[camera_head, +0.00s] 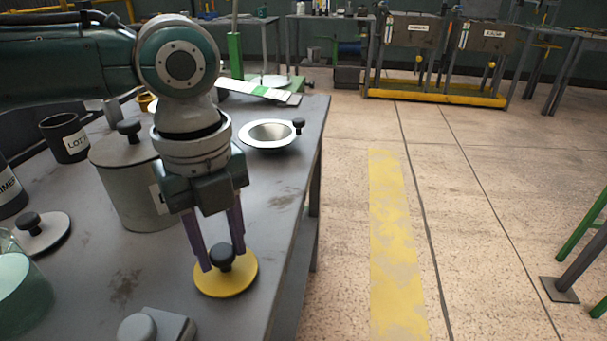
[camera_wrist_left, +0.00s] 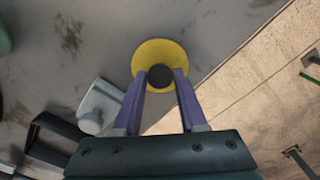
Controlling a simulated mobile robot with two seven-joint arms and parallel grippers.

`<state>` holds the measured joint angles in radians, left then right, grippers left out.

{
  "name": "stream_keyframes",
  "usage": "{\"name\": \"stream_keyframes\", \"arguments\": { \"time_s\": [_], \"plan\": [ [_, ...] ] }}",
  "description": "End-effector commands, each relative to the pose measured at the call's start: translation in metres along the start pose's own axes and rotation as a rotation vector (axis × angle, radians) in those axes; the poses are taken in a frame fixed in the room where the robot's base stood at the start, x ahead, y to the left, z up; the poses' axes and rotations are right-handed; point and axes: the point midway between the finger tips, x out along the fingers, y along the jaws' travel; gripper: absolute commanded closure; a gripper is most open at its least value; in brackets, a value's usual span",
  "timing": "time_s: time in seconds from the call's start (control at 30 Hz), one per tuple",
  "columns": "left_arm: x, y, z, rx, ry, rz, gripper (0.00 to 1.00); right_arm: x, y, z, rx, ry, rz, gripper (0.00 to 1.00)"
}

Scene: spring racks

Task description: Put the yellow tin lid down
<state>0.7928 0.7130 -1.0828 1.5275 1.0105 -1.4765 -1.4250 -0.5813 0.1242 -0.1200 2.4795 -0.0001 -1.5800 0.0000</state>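The yellow tin lid (camera_head: 240,281) is a round disc with a black knob (camera_head: 221,256), level over the grey table near its right edge. It also shows in the left wrist view (camera_wrist_left: 160,47). My left gripper (camera_head: 221,262) points down from above, its two purple fingers on either side of the knob. In the left wrist view the fingertips (camera_wrist_left: 160,76) meet the knob's sides, so the gripper is shut on it. I cannot tell whether the lid touches the table or hangs just above it. My right gripper is not in view.
A grey lidded canister (camera_head: 120,185) stands left of my gripper. A white-rimmed bowl-like piece (camera_head: 268,134) lies behind. A grey block with a round knob (camera_head: 160,326) is in front, a pale lid (camera_head: 42,232) at left. Bare table (camera_head: 280,210) lies behind and right of the yellow lid.

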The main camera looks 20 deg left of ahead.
Motion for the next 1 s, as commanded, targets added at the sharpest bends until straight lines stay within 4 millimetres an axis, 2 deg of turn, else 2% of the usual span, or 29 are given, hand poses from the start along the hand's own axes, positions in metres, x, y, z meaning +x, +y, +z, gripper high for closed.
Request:
{"name": "stream_keyframes", "arguments": {
  "time_s": [0.03, 0.2, 0.47, 0.57, 0.67, 1.0],
  "plan": [
    [0.000, 0.000, 0.000, 0.000, 0.000, 0.000, 0.52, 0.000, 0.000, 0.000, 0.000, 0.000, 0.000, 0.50],
    [0.000, 0.000, 0.000, 0.000, 0.000, 0.000, 0.33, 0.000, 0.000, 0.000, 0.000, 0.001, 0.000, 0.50],
    [-0.001, 0.000, 0.000, 0.000, 0.000, 0.000, 0.32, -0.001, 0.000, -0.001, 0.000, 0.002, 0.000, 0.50],
    [-0.009, 0.000, 0.000, 0.000, 0.000, -0.002, 0.32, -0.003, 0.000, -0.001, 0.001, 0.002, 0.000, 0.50],
    [-0.026, -0.001, 0.001, -0.001, -0.001, -0.004, 0.32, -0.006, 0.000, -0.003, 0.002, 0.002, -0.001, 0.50],
    [-0.100, -0.001, 0.000, 0.000, -0.001, -0.003, 0.32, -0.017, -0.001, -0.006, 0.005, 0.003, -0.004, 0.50]
  ]
}}
